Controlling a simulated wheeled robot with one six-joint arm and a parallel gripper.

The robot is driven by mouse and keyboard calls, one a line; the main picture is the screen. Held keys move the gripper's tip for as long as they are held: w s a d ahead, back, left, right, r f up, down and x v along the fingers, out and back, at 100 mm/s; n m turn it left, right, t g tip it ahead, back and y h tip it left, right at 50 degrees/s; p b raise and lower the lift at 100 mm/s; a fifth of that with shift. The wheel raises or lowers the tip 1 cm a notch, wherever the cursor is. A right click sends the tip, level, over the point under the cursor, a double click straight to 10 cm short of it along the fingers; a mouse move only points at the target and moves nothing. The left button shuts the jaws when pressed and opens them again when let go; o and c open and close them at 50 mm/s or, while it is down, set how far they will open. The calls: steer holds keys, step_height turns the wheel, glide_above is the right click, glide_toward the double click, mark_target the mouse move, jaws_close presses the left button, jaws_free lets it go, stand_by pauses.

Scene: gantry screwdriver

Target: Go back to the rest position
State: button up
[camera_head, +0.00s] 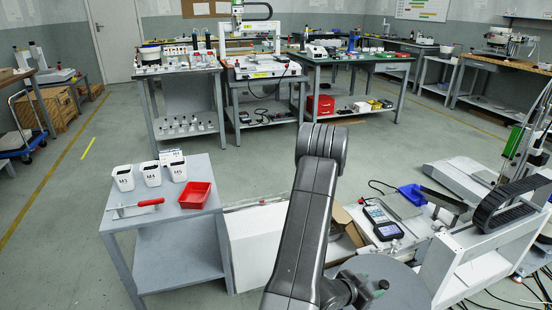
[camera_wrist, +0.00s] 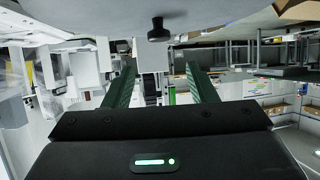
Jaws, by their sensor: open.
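My gripper (camera_wrist: 162,78) shows in the wrist view with its two green fingers spread apart. Nothing is between the fingers. The room appears upside down in that view. A dark knob-like part (camera_wrist: 158,30) shows beyond the fingers, near the top. In the head view my dark grey arm rises through the middle, and its lower links bend toward the bottom right. The gripper's fingers cannot be made out there.
A grey side table (camera_head: 140,213) at left bears white labelled cups (camera_head: 151,174), a red tray (camera_head: 194,195) and a red-handled tool (camera_head: 139,206). A gantry machine (camera_head: 515,190) and a handheld device (camera_head: 382,221) are at right.

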mark_target(385, 283)
steer(key=b+x, duration=0.1)
steer(key=x, duration=0.6)
steer(key=shift+s+a+f, duration=0.1)
steer(key=shift+f, duration=0.05)
steer(key=shift+f+b, duration=0.45)
steer(key=shift+b, duration=0.4)
steer(key=shift+r, duration=0.2)
steer(key=shift+r+p, duration=0.1)
steer(key=shift+p, duration=0.3)
